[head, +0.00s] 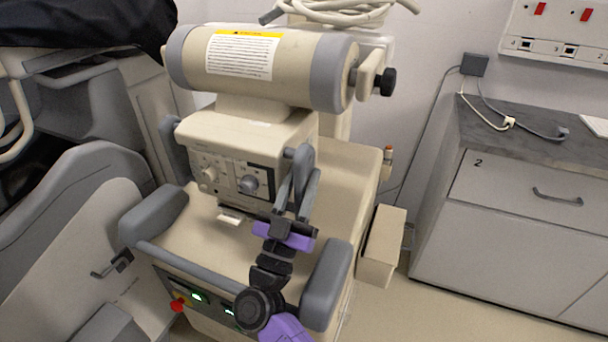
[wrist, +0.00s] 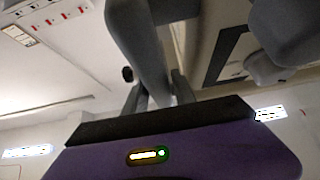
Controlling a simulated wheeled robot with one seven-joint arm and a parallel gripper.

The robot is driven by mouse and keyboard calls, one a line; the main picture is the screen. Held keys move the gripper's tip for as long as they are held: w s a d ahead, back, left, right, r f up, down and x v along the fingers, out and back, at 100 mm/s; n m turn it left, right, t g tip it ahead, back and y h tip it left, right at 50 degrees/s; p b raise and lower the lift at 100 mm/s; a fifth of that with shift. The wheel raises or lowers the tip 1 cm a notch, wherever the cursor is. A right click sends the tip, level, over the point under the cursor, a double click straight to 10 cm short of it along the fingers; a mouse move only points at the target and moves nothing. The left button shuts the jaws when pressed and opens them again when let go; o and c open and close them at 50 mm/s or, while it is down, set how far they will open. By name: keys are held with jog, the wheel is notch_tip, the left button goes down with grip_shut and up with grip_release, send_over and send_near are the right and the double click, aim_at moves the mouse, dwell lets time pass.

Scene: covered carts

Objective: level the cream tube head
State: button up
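The cream tube head (head: 290,68) is a thick cylinder with grey end bands and a yellow-and-white label, on top of the cart's cream control housing (head: 255,135). In the picture its right end sits lower than its left; I cannot tell its true tilt. A cream bracket with a black knob (head: 388,82) is at its right end. My gripper (head: 298,178), with a purple body, is raised at the housing's right front corner, below the tube head. Its fingers are apart around a grey handle (head: 303,158). The handle also shows between the fingers in the wrist view (wrist: 142,45); firm contact is unclear.
The cart's front has a grey rail (head: 195,265) and grey corner bumpers (head: 327,285). A cream box (head: 383,245) hangs at its right side. A drawer cabinet (head: 520,220) stands right. Dark-covered equipment (head: 70,25) crowds the left. Some floor shows between cart and cabinet.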

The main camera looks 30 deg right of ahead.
jog(key=v, duration=0.6)
jog(key=shift+s+a+f, duration=0.15)
jog(key=shift+s+f, duration=0.05)
jog(key=shift+f, duration=0.1)
